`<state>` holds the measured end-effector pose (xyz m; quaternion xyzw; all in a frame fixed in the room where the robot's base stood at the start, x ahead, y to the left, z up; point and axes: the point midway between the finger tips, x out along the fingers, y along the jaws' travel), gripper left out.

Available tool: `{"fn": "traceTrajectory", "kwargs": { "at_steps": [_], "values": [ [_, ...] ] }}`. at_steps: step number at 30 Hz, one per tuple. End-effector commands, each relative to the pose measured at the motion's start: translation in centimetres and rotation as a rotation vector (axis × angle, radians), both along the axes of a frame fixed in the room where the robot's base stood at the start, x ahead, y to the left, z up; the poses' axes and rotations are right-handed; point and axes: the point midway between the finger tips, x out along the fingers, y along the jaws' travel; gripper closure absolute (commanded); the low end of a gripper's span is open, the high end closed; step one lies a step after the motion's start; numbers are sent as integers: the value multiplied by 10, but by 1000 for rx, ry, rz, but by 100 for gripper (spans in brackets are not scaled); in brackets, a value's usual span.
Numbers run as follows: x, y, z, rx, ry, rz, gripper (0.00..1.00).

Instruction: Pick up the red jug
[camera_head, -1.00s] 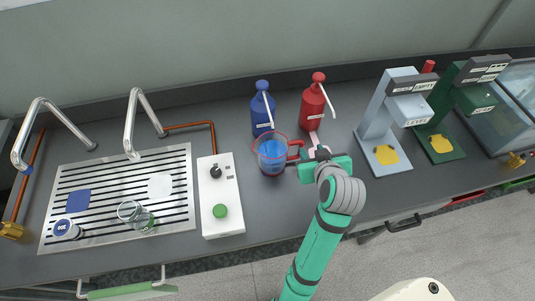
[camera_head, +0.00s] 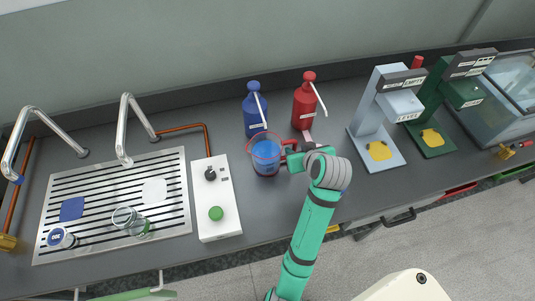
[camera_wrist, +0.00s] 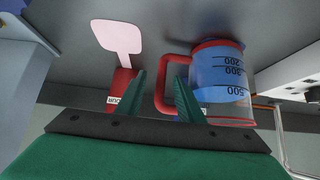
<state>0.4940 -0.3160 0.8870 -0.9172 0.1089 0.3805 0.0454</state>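The red jug (camera_head: 266,160) is a clear measuring jug with a red rim, a red handle and blue contents. It stands upright on the dark counter, and its printed scale shows upside down in the wrist view (camera_wrist: 222,85). My gripper (camera_head: 292,158) is at the handle side, to the right of the jug. In the wrist view its two green fingers (camera_wrist: 161,98) stand apart, with the upright bar of the red handle showing between them. The right finger overlaps the handle opening. I cannot tell whether either finger touches the handle.
A blue pump bottle (camera_head: 255,112) and a red pump bottle (camera_head: 303,107) stand close behind the jug. A white control box (camera_head: 216,190) and a slatted drain (camera_head: 100,200) lie left. Light blue (camera_head: 372,135) and green (camera_head: 425,122) stands are right.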

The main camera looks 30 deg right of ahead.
Motion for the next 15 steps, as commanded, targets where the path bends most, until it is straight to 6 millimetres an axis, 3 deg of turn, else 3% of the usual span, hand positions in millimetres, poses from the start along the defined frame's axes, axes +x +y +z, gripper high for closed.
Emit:
{"fn": "traceTrajectory", "kwargs": {
  "at_steps": [6, 15],
  "values": [
    [19, -2, -19, 1, 0, 1, 66],
    [21, -3, -22, 0, -1, 0, 66]
  ]
}}
